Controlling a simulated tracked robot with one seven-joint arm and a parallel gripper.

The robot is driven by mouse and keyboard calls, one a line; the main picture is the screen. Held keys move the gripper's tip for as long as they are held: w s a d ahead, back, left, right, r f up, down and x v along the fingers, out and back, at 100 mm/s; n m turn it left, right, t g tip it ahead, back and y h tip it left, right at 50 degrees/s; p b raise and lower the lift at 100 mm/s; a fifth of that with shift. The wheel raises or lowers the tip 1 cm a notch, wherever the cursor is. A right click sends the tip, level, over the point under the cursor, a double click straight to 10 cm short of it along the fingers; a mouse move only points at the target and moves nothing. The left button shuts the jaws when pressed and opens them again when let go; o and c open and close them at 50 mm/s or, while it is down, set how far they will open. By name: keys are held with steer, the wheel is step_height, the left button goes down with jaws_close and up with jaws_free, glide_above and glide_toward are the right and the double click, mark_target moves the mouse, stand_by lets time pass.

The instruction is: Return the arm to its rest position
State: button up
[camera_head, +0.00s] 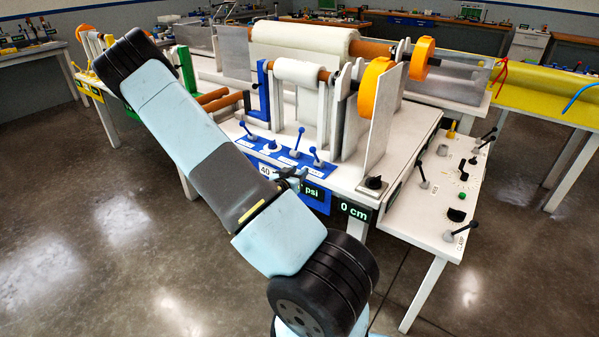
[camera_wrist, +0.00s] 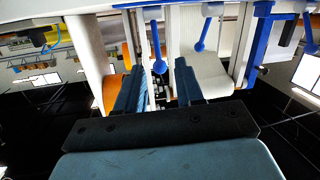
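My arm (camera_head: 185,125) crosses the head view from the lower middle up to the upper left, in front of the machine bench. In the wrist view my gripper (camera_wrist: 161,72) is open, its two dark fingers apart. A blue lever (camera_wrist: 157,48) shows between the fingertips in the picture, and a second blue lever (camera_wrist: 203,32) is to the right. I cannot tell how near they are, but nothing is visibly gripped.
The white machine bench (camera_head: 420,140) carries a row of blue levers (camera_head: 297,143), rollers (camera_head: 300,72) and orange wheels (camera_head: 375,88). A side control panel (camera_head: 450,200) has upright levers. A yellow trough (camera_head: 545,92) stands right. Open floor (camera_head: 90,230) lies left.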

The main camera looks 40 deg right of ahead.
stand_by(0.4)
steer(key=w+a+r+y, duration=0.4)
steer(key=w+a+y, duration=0.3)
steer(key=a, duration=0.4)
steer(key=s+a+r+n+t+y, duration=0.15)
steer(key=a+r+n+y, duration=0.35)
steer(key=a+r, duration=0.6)
steer(key=s+a+r+n+y, duration=0.35)
steer(key=s+a+r, duration=0.25)
steer(key=s+r, duration=0.5)
steer(key=s+a+r+n+g, duration=0.1)
steer(key=s+r+n, duration=0.1)
steer(key=s+r, duration=0.2)
steer(key=s+r+n+g, duration=0.1)
steer(key=s+r, duration=0.2)
steer(key=s, duration=0.6)
steer(key=shift+s+a+r+n, duration=0.35)
steer(key=shift+a+r, duration=0.05)
